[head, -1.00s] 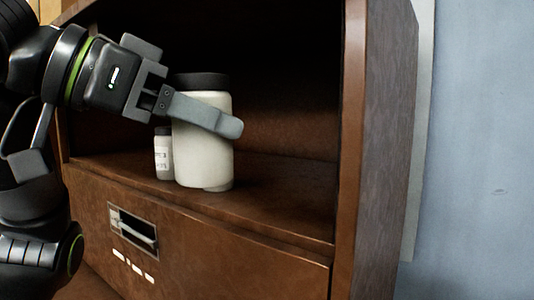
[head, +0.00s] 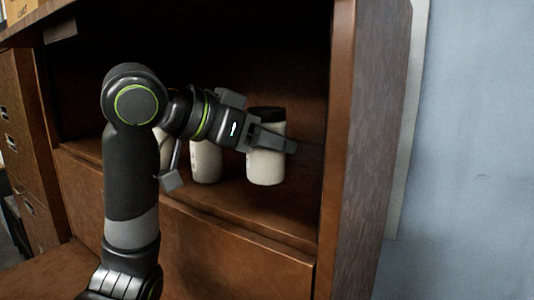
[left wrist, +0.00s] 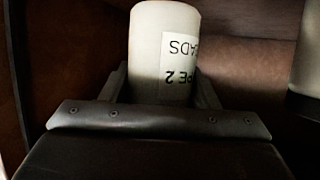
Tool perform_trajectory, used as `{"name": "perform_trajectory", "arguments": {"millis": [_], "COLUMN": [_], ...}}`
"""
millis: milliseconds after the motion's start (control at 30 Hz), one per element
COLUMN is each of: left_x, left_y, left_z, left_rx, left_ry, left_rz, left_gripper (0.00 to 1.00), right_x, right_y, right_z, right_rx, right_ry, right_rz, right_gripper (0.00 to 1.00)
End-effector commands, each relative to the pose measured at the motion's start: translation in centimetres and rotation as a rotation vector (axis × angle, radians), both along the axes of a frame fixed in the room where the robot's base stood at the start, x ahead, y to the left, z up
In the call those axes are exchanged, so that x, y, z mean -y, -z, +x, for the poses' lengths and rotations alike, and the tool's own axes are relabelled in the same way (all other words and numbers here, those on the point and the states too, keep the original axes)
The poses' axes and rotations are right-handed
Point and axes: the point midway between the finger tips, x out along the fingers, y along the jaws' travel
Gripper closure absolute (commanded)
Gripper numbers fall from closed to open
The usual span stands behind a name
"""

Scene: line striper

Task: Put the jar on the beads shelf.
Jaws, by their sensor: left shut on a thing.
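The jar (head: 266,168) is white with a black lid and stands upright in the head view, inside the brown cabinet's open compartment. My left gripper (head: 270,142) is shut on it, its fingers across the upper body. Whether its base touches the shelf board (head: 230,196) I cannot tell. In the left wrist view the jar (left wrist: 148,45) sits between the fingers (left wrist: 160,92); its white label (left wrist: 179,65) shows upside down, with "ADS" and "PE 2" readable. My right gripper is not in view.
Another white jar (head: 206,163) stands on the shelf to the left, partly hidden by my arm, with a pale shape beyond it. The cabinet's right side wall (head: 340,150) is close to the held jar. A drawer cabinet (head: 22,140) stands at far left.

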Motion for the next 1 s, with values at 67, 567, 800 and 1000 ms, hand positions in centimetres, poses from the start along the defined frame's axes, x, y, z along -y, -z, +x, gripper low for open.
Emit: {"name": "perform_trajectory", "arguments": {"millis": [67,567,800,1000], "left_x": [0.0,0.2,0.2,0.2], "left_y": [0.6,3.4,3.8,3.7], "left_z": [-0.1,0.3,0.3,0.3], "left_rx": [-0.002,0.001,-0.001,-0.002], "left_ry": [0.002,0.001,0.001,0.001], "left_rz": [-0.002,-0.002,-0.001,0.000], "left_gripper": [0.82,0.82,0.42,0.23], "right_x": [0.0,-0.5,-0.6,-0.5], "right_y": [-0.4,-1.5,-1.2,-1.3], "right_z": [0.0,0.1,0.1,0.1], "right_rx": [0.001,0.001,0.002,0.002], "right_ry": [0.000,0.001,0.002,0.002], "right_rz": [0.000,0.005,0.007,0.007], "right_gripper": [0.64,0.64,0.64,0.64]}}
